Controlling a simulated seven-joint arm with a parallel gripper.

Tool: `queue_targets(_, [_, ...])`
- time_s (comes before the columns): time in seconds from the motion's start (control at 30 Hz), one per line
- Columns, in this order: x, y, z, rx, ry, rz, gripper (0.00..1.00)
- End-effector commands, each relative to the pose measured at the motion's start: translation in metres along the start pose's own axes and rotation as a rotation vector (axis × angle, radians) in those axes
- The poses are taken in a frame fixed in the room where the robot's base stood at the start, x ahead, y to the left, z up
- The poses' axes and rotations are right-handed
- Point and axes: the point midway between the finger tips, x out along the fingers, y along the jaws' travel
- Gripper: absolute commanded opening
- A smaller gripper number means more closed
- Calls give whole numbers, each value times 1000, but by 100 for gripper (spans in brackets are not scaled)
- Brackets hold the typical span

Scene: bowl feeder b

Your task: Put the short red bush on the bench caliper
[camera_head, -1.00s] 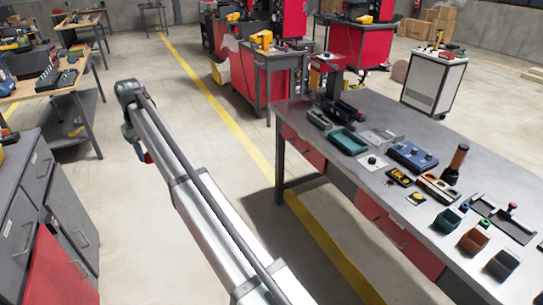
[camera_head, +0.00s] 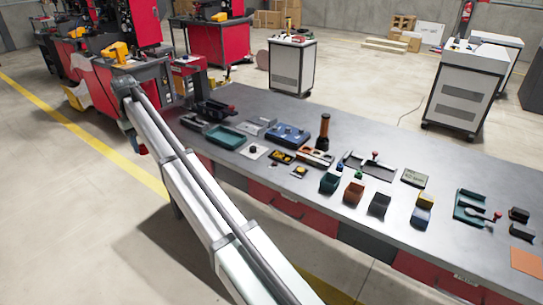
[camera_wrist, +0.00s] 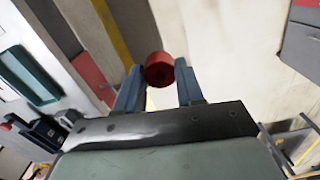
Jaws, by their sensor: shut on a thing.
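The short red bush (camera_wrist: 159,74) is a small red cylinder with a hollow end. In the wrist view it sits between the two blue-grey fingers of my gripper (camera_wrist: 160,86), which are shut on it. Behind the fingers the wrist view shows mostly floor. I cannot tell for sure which bench item is the bench caliper; a dark plate with a red knob (camera_head: 374,158) stands mid-bench.
The grey bench (camera_head: 430,155) carries a green tray (camera_head: 226,137), a blue box (camera_head: 288,135), a dark bottle (camera_head: 324,131), several small bins and an orange mat (camera_head: 526,261). A red machine stand (camera_head: 130,90) is behind my arm. Bare bench shows along the back.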

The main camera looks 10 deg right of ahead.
Motion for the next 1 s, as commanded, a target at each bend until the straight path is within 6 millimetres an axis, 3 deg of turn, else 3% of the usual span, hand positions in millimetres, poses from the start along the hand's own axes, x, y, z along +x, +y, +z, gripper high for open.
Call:
queue_targets(0.03, [1, 25, 5, 27, -1, -1, 2])
queue_targets(0.1, [2, 54, 12, 60, -1, -2, 2])
queue_targets(0.57, [9, 240, 78, 273, -4, -8, 2])
queue_targets(1.0, [18, 399, 177, 476, -7, -15, 2])
